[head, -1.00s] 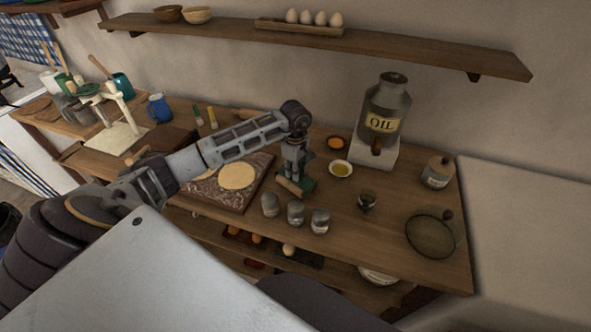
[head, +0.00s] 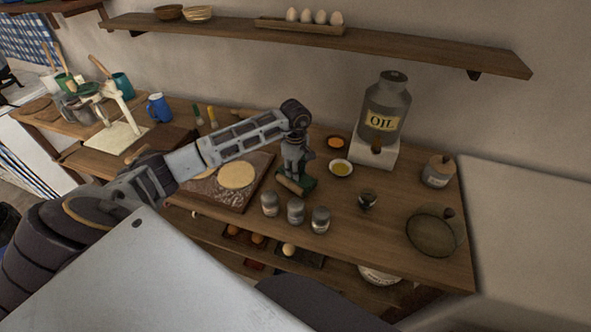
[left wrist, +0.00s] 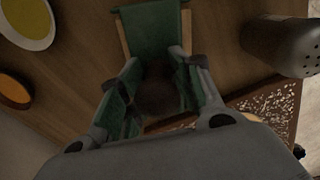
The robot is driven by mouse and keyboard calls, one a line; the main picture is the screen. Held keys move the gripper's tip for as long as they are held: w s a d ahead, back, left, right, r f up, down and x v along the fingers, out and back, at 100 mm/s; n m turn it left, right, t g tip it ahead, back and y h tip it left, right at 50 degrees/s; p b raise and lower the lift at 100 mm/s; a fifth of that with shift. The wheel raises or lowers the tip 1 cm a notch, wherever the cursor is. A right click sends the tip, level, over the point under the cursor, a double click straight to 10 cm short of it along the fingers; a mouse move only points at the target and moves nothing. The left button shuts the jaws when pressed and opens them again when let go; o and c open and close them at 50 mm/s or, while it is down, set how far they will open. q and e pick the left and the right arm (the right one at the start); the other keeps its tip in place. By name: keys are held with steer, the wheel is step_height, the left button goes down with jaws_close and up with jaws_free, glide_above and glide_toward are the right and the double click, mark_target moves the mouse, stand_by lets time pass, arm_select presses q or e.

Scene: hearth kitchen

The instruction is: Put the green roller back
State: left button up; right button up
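A green piece with tan wooden edges, which I take for the green roller (head: 310,184), is on the table right of the dough board. A tan wooden cylinder (head: 288,186) shows at its near left side. My left gripper (head: 295,170) points down right over them. In the left wrist view the green piece (left wrist: 152,28) lies past the two fingertips (left wrist: 160,62). A dark rounded part (left wrist: 160,97) shows between the fingers. The fingers stand apart around it, but whether they touch it is hidden in shadow. My right gripper is not in view.
The board (head: 213,196) holds flat dough (head: 236,176). Several grey shakers stand in front, including one (head: 296,212). A yellow dish (head: 341,168), an orange dish (head: 335,143) and an oil can (head: 386,108) are behind and right. The table's right part has free room between a jar (head: 436,172) and a round sieve (head: 432,233).

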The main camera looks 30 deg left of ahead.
arm_select(q)
steer(key=shift+o, duration=1)
steer(key=shift+s+d+f, duration=0.1)
steer(key=shift+s+f, duration=0.2)
steer(key=shift+f, duration=0.35)
steer(key=shift+w, duration=0.1)
steer(key=shift+w+r+p, duration=0.1)
steer(key=shift+r+p, duration=0.2)
steer(key=shift+r+p, duration=0.3)
steer(key=shift+r, duration=0.1)
steer(key=shift+w+r, duration=0.15)
steer(key=shift+r, duration=0.15)
step_height(320, 180, up, 9)
steer(key=shift+r+b, duration=0.1)
steer(key=shift+b, duration=0.7)
steer(key=shift+r, duration=1.25)
